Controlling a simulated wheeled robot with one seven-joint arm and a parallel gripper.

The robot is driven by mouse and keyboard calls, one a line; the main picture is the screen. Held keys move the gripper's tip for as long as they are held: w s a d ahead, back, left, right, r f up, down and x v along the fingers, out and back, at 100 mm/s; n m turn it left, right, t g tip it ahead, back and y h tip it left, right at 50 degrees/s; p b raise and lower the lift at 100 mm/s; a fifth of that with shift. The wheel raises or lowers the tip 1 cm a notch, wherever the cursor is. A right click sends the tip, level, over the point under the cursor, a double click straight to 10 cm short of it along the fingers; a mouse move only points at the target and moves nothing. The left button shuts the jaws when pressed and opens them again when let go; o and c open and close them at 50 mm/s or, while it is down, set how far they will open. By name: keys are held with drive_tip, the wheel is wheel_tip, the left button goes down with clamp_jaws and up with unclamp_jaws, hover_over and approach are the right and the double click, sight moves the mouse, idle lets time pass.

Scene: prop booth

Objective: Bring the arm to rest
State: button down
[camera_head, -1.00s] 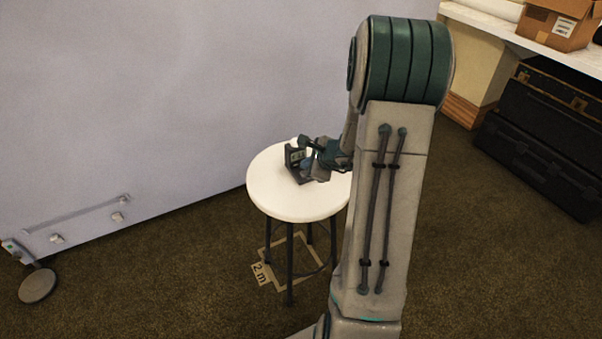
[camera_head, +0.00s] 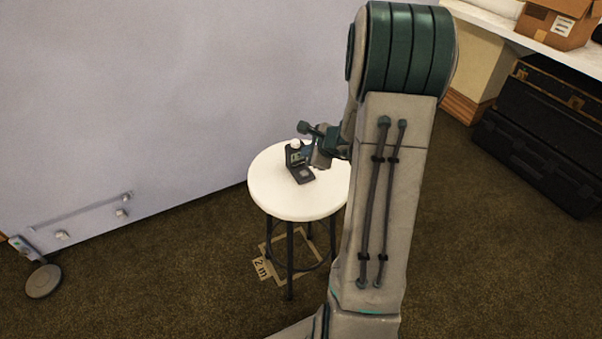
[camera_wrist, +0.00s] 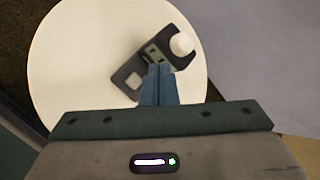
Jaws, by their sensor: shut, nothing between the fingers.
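My gripper (camera_head: 318,156) is raised a little above the right part of a round white stool (camera_head: 268,192). In the wrist view its two blue-grey fingers (camera_wrist: 158,72) are together and hold nothing. Beyond their tips, a small dark device (camera_head: 302,176) lies on the stool top, with an upright part, a pale square on its base and a white round knob or ball at its upper end. It also shows in the wrist view (camera_wrist: 127,80), partly hidden by the fingers. My arm hides the stool's right edge.
A pale wall panel (camera_head: 150,90) stands close behind the stool. Black cases (camera_head: 540,140) and a shelf with a cardboard box (camera_head: 547,25) are at the right. A round grey disc (camera_head: 43,282) is on the floor at left.

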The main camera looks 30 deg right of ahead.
idle(0.3)
drive_tip(key=s+a+r+n+g+y+p, duration=0.2)
drive_tip(key=s+a+r+n+p, duration=0.25)
drive_tip(key=a+r+n, duration=0.35)
drive_tip(key=s+a+r+n+g+y+p, duration=0.15)
drive_tip(key=s+a+r+n+p, duration=0.3)
drive_tip(key=a+r, duration=0.5)
drive_tip(key=s+r+n+g+h+p, duration=0.1)
drive_tip(key=s+r+n+h+p, duration=0.1)
drive_tip(key=s+r+n, duration=0.3)
drive_tip(key=s+r+n+g+h+p, duration=0.1)
drive_tip(key=s+r+n+h+p, duration=0.2)
drive_tip(key=s, duration=0.7)
wheel_tip(320, 180, up, 3)
drive_tip(key=n+p, duration=0.2)
drive_tip(key=n, duration=0.1)
drive_tip(key=shift+d+g, duration=0.15)
drive_tip(key=shift+g, duration=0.2)
drive_tip(key=shift+s+n+h, duration=0.1)
drive_tip(key=shift+n+h, duration=0.15)
